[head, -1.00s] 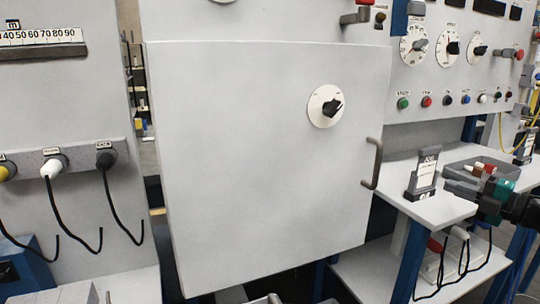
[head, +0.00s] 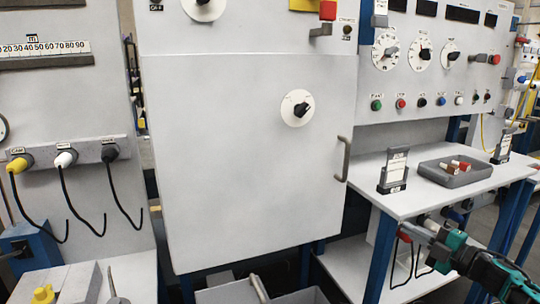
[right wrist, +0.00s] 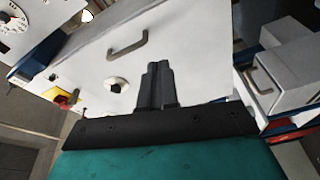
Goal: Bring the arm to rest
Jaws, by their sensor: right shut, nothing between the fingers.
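My right gripper (head: 418,232) comes in at the lower right of the head view, its teal and black wrist behind it. It is shut and empty, in front of the white side table and apart from it. In the right wrist view its shut fingers (right wrist: 157,85) point toward the white cabinet door (right wrist: 185,50). In the head view the door (head: 240,170) hangs closed or nearly so, with a knob dial (head: 297,108) and a grey handle (head: 344,158). My left gripper is not in view.
A white side table (head: 425,200) carries a grey tray (head: 455,178) with several small pieces and a card stand (head: 394,172). Dark cables hang below it. At left, several plugs (head: 66,158) sit in a strip. A blue box (head: 28,245) stands lower left.

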